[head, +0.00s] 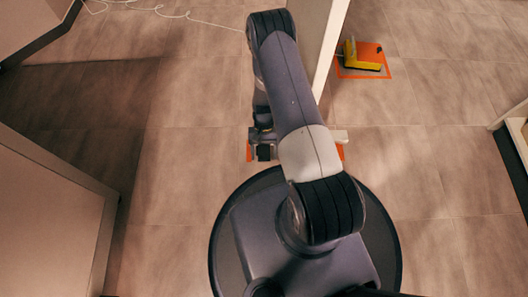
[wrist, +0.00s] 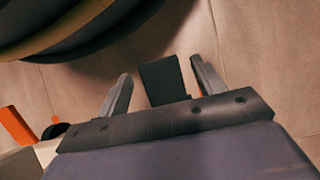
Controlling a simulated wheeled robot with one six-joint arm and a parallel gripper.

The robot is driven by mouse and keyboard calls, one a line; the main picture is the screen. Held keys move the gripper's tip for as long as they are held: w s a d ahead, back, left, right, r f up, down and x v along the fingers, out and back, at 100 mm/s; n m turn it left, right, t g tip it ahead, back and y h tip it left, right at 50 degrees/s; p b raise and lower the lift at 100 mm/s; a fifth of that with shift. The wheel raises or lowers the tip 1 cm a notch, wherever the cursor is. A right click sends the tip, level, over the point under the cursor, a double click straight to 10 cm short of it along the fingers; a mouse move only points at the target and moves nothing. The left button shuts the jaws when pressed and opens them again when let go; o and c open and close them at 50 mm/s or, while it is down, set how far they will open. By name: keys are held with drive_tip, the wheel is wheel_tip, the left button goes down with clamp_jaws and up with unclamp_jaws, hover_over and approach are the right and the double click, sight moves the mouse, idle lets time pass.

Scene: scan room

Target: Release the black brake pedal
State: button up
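The black brake pedal (wrist: 165,85) shows in the wrist view as a dark block between the two grey fingers of my gripper (wrist: 160,67). The fingers are apart, with a narrow gap seen on each side of the block. I cannot tell how far the fingers reach down beside it. In the head view a small dark piece (head: 264,153), likely the pedal's pad, shows below the end of my arm. Orange floor marking (head: 249,151) shows on both sides of it. My arm hides most of the pedal and its mount in the head view.
A yellow device (head: 363,62) stands on an orange-edged patch at the upper right. A white panel edge (head: 331,40) rises close to the right of my arm. A cabinet (head: 45,225) stands at the left. A white cable (head: 160,12) lies at the top. Tiled floor is open right of my base.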

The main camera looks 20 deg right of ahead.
drive_tip(key=p+v, duration=0.3)
drive_tip(key=v, duration=0.7)
drive_tip(key=shift+r+p, duration=0.3)
drive_tip(key=shift+r, duration=0.1)
drive_tip(key=shift+w, duration=0.1)
drive_tip(key=b+x, duration=0.3)
drive_tip(key=x, duration=0.7)
drive_tip(key=shift+f+b, duration=0.35)
drive_tip(key=shift+b, duration=0.05)
drive_tip(key=shift+s+f+t+p, duration=0.15)
drive_tip(key=shift+s+t+p, duration=0.15)
drive_tip(key=shift+p, duration=0.1)
drive_tip(key=shift+w+b, duration=0.15)
drive_tip(key=shift+b, duration=0.2)
